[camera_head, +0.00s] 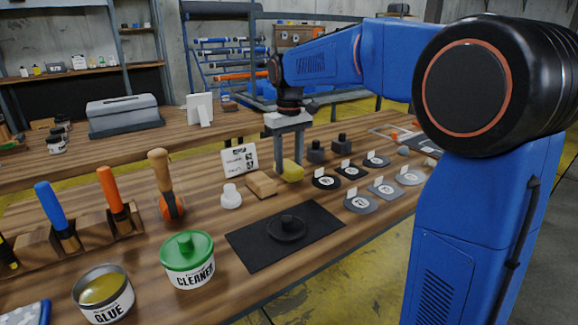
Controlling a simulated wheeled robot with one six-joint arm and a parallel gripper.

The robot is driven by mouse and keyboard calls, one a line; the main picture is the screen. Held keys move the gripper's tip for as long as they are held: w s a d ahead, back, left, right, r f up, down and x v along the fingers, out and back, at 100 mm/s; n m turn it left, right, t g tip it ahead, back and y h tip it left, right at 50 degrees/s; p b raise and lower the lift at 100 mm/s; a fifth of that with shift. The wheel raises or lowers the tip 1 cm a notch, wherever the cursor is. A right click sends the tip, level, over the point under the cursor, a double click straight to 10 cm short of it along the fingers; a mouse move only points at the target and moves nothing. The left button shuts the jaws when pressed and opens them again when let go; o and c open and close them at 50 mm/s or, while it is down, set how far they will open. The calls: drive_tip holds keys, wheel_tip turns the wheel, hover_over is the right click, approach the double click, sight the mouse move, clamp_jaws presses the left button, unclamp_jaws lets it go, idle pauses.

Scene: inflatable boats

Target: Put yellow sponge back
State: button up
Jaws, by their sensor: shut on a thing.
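The yellow sponge (293,173) is at the middle of the workbench, just right of a tan block (261,184). My gripper (290,160) points straight down over it, its grey fingers shut on the sponge. The sponge is low, at about bench height; I cannot tell whether it touches the wood. The fingertips are partly hidden by the sponge.
A white bottle (231,196) and a small sign (239,160) stand to the left. Dark weights (316,151) and round labelled discs (361,203) lie right. A black mat (262,246) with a dark lidded piece lies in front, beside the green-lidded cleaner tub (188,260).

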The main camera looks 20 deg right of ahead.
sight(289, 165)
drive_tip(key=shift+f, duration=0.75)
drive_tip(key=shift+f, duration=0.15)
drive_tip(key=o, duration=1.1)
wheel_tip(289, 165, up, 12)
drive_tip(key=shift+r, duration=0.2)
drive_tip(key=shift+s, duration=0.1)
